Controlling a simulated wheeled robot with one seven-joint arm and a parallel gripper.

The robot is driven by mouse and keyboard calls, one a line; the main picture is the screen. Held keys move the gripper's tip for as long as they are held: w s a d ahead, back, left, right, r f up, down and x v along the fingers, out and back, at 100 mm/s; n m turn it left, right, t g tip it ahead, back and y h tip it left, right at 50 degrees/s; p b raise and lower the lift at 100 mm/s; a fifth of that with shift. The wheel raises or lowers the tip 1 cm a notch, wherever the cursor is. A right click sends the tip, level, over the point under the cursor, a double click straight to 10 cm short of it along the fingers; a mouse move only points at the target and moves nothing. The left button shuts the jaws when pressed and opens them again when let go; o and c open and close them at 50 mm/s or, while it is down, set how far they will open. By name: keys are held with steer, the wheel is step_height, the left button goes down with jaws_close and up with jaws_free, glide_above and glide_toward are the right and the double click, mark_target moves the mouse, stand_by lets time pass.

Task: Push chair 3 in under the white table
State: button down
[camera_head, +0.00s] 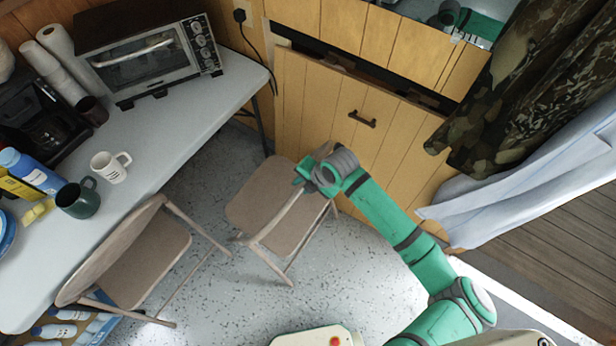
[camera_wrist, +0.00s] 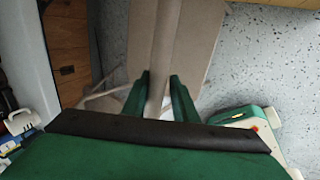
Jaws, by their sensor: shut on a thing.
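The white table (camera_head: 190,115) runs along the left of the head view. A tan folding chair (camera_head: 262,195) stands beyond its right edge, apart from the table, with its seat facing the table side. My gripper (camera_head: 308,180) is shut on the top of this chair's back. In the wrist view the chair back (camera_wrist: 163,50) passes between my two fingers (camera_wrist: 161,95), with the tan seat behind it. A second tan folding chair (camera_head: 140,265) stands at the table's near right edge, its seat partly hidden by its own back. No number shows on either chair.
A toaster oven (camera_head: 150,65), a white mug (camera_head: 110,166) and a dark green mug (camera_head: 78,198) stand on the table. Wooden cabinets (camera_head: 320,115) stand behind the held chair. Curtains (camera_head: 530,110) hang at right. Speckled floor (camera_head: 205,170) is clear between chair and table.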

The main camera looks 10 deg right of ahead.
steer(key=shift+w+r, duration=0.1)
steer(key=shift+r, duration=0.05)
steer(key=c, duration=1.4)
jaws_free()
steer(key=shift+o, duration=0.2)
steer(key=shift+s+d+f, duration=0.1)
steer(key=shift+s+f, duration=0.1)
steer(key=shift+f, duration=0.1)
steer(key=v, duration=1.1)
steer(key=shift+w+r, duration=0.1)
